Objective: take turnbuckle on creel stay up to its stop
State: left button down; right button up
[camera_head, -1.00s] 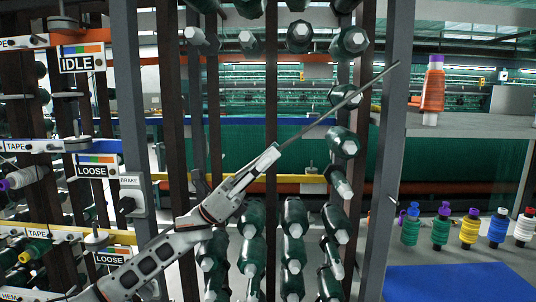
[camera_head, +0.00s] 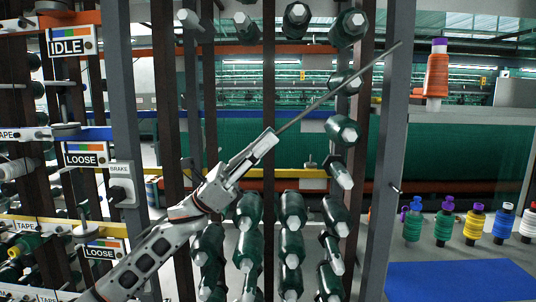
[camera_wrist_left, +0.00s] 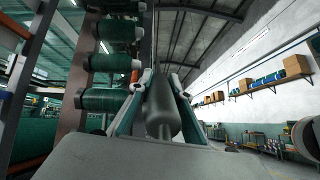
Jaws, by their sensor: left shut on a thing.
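The creel stay (camera_head: 335,88) is a thin dark rod slanting up to the right across the creel in the head view. My left gripper (camera_head: 264,146) is at the rod's lower end, with its arm coming from the lower left. In the left wrist view a grey cylindrical body, which looks like the turnbuckle (camera_wrist_left: 161,108), sits between the two fingers of my left gripper (camera_wrist_left: 160,98). The fingers are shut on it. In the head view the fingers mostly hide it. I cannot make out the stop. My right gripper is not in view.
Green bobbins (camera_head: 291,212) on pegs stand behind and below the gripper. A grey post (camera_head: 385,150) is on the right, by a shelf with an orange spool (camera_head: 437,75). Signs and a brake box (camera_head: 121,184) are at left. A blue mat (camera_head: 450,278) lies lower right.

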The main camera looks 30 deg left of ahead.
pick_arm(q)
jog(key=shift+f, duration=0.2)
jog(key=shift+r+m, duration=0.2)
jog(key=shift+m, duration=0.2)
jog(key=c, duration=1.9)
grip_release()
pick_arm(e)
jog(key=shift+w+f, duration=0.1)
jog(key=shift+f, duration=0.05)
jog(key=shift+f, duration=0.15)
